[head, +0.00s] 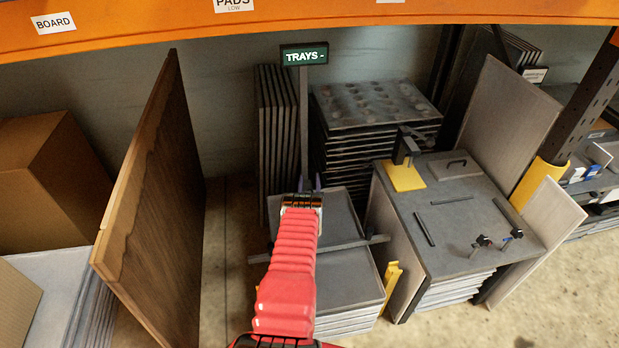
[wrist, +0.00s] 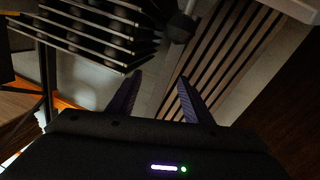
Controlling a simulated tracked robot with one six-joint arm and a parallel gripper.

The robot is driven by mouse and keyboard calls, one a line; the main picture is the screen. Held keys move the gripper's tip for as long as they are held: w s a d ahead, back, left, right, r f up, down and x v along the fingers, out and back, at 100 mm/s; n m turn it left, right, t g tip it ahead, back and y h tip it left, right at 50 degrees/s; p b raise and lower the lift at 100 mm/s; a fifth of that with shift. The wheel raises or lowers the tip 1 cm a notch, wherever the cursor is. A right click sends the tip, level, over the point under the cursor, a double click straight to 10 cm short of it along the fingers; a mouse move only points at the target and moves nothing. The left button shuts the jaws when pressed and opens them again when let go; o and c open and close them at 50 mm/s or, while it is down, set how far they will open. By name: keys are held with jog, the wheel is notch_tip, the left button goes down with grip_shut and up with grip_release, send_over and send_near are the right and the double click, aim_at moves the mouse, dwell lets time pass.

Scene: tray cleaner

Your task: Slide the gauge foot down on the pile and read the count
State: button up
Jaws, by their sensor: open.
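A green sign (head: 304,55) reading "TRAYS -" tops a dark upright post (head: 304,120) in the head view; a dash stands after the word. A low pile of grey trays (head: 350,290) lies below, partly hidden by my red arm. A dark crossbar (head: 350,243) spans the pile, probably the gauge foot; my arm hides its middle, and I cannot tell whether it touches the top tray. My gripper (head: 309,182) is at the post's lower part, above the pile's far end. Its purple fingers are apart and empty in the wrist view (wrist: 157,90).
A brown board (head: 155,190) stands at left. Upright trays (head: 278,125) and a tall tray stack (head: 375,110) are behind. A grey-topped stack (head: 465,215) with a yellow-based fixture (head: 404,175) stands at right. An orange shelf beam (head: 300,14) crosses above.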

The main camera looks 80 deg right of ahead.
jog(key=shift+r, duration=1.15)
jog(key=shift+c, duration=0.5)
